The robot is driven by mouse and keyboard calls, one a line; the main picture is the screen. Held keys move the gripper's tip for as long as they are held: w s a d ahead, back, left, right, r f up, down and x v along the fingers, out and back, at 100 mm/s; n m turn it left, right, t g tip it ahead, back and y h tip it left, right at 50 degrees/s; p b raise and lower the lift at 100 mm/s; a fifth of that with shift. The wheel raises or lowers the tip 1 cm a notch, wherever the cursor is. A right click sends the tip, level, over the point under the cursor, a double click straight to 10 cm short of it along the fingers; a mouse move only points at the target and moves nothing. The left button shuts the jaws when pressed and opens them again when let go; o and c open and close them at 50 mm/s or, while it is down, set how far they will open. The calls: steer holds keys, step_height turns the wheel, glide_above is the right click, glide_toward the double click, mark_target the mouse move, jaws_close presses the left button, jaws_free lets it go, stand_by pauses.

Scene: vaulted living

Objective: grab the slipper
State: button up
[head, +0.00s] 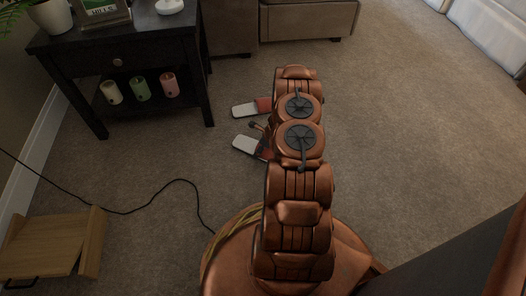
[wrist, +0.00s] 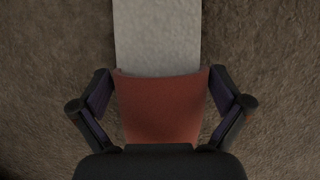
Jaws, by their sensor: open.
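Two slippers with pale soles and red-orange uppers lie on the carpet in the head view. The farther slipper (head: 245,109) is left of my arm, and the nearer slipper (head: 245,145) is partly hidden by my gripper (head: 261,138). In the wrist view my gripper (wrist: 160,88) is open, with one finger on each side of a slipper (wrist: 158,105). The red upper lies between the fingers, and the pale sole runs to the top edge. Narrow gaps show beside the upper, and I cannot tell whether the fingers touch it.
A dark side table (head: 117,62) stands at the upper left with several candles on its shelf. A brown sofa (head: 310,18) is at the back. A black cable (head: 150,190) crosses the carpet near a wooden box (head: 55,243). The carpet (head: 410,120) on the right is clear.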

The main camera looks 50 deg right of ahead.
steer(key=c, duration=0.8)
steer(key=shift+c, duration=0.2)
steer(key=shift+r+p, duration=0.55)
steer(key=shift+r, duration=0.3)
step_height(320, 180, up, 3)
steer(key=shift+f+p, duration=0.2)
steer(key=shift+p, duration=0.75)
steer(key=shift+s+f+b, duration=0.2)
steer(key=shift+f+b, duration=0.2)
steer(key=shift+b, duration=0.3)
steer(key=a+b, duration=0.1)
steer(key=s+a+b, duration=0.1)
steer(key=shift+s+b, duration=0.25)
steer(key=shift+b, duration=0.1)
steer(key=s+a+b, duration=0.2)
steer(key=s+a+r+b, duration=0.1)
steer(key=a+b, duration=0.1)
steer(key=shift+s+a, duration=0.15)
steer(key=shift+s, duration=0.25)
steer(key=shift+s+a+r, duration=0.2)
steer(key=shift+s+a, duration=1.05)
steer(key=shift+a, duration=0.05)
steer(key=shift+s+a+r, duration=0.15)
steer(key=shift+s+a, duration=1.1)
steer(key=shift+a, duration=0.05)
